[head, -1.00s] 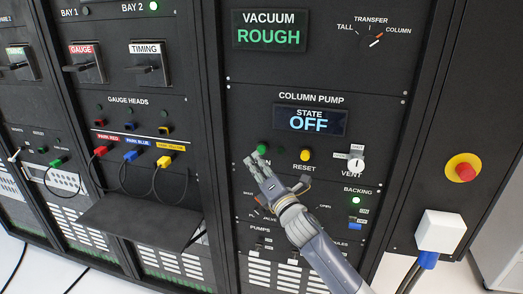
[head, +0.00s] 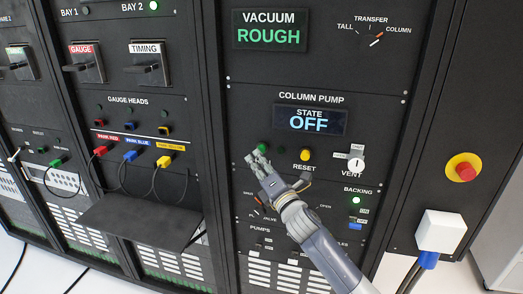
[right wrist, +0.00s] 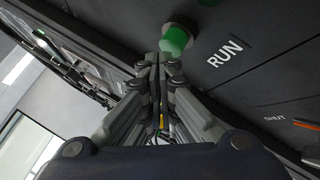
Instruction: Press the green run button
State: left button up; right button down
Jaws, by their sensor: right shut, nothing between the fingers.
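The green run button (head: 262,148) is on the column pump panel, left of the yellow RESET button. In the right wrist view the green button (right wrist: 175,39) stands out from the panel beside the RUN label, just beyond my fingertips. My right gripper (head: 255,159) is shut and empty, its fingertips just below the button in the head view. It also shows in the right wrist view (right wrist: 158,62). Whether the fingertips touch the button I cannot tell. The RUN label is hidden by the gripper in the head view. My left gripper is not in view.
The STATE display (head: 309,120) reads OFF. The yellow RESET button (head: 305,154) and the VENT switch (head: 355,164) are to the right. A red emergency knob (head: 465,171) is on the far right panel. A dark shelf (head: 140,222) juts out at lower left.

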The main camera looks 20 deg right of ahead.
jog(key=shift+w+d, duration=0.3)
jog(key=shift+w, duration=0.1)
dwell(0.4)
jog(key=shift+s+a, duration=0.6)
jog(key=shift+s, duration=0.3)
jog(key=s+a+p, duration=0.1)
jog(key=s+a, duration=0.2)
jog(key=s, duration=0.2)
jog(key=shift+a, duration=0.2)
dwell(0.4)
